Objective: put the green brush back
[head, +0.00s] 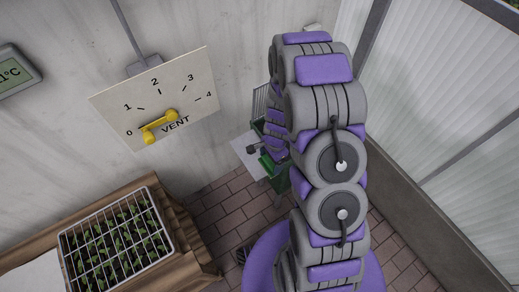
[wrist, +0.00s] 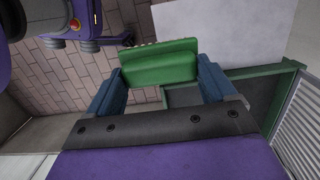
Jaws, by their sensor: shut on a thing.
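The green brush (wrist: 158,65) is between the two blue fingers of my gripper (wrist: 163,78) in the wrist view. My gripper is shut on it. A pale strip, perhaps bristles, shows along the brush's far edge. In the head view my gripper is mostly hidden behind my arm, and a small green patch (head: 267,162) shows beside it; I cannot tell whether this is the brush. Beyond the brush in the wrist view is a dark surface with a green frame (wrist: 285,85). I cannot tell whether the brush touches it.
A white panel (wrist: 225,32) lies beyond the brush. A ribbed light-grey panel (wrist: 302,125) stands at the right. In the head view, a seedling tray with a wire grid (head: 118,243) sits on a wooden bench (head: 190,250). A vent dial (head: 160,100) is on the wall. Brick floor (head: 225,205) is clear between.

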